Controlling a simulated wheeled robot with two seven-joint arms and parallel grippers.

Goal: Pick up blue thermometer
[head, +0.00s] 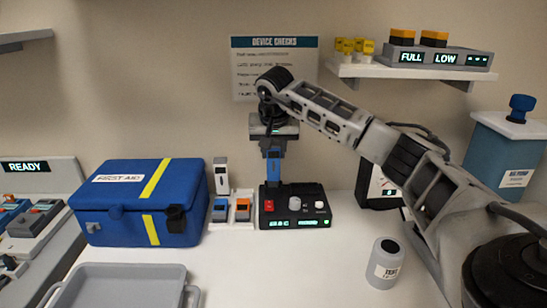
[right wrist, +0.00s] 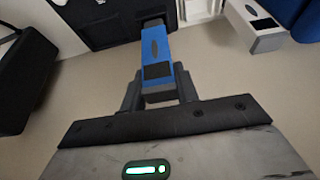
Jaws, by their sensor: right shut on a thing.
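The blue thermometer (head: 274,167) is upright at the back of a black device (head: 296,207) with a red switch, white knobs and a lit green display. Its lower end meets or overlaps the device; I cannot tell whether it is seated in it. My right gripper (head: 273,148) comes down from above and is shut on its upper part. In the right wrist view the blue thermometer (right wrist: 155,47), with a dark screen, sits between the fingers of the right gripper (right wrist: 155,92). My left gripper is not in view.
A white thermometer (head: 221,177) stands left of the device, by small blue and orange items. A blue first aid case (head: 125,200) is further left. A grey tray (head: 120,275) lies in front. A grey jar (head: 384,264) stands right. The table's front middle is clear.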

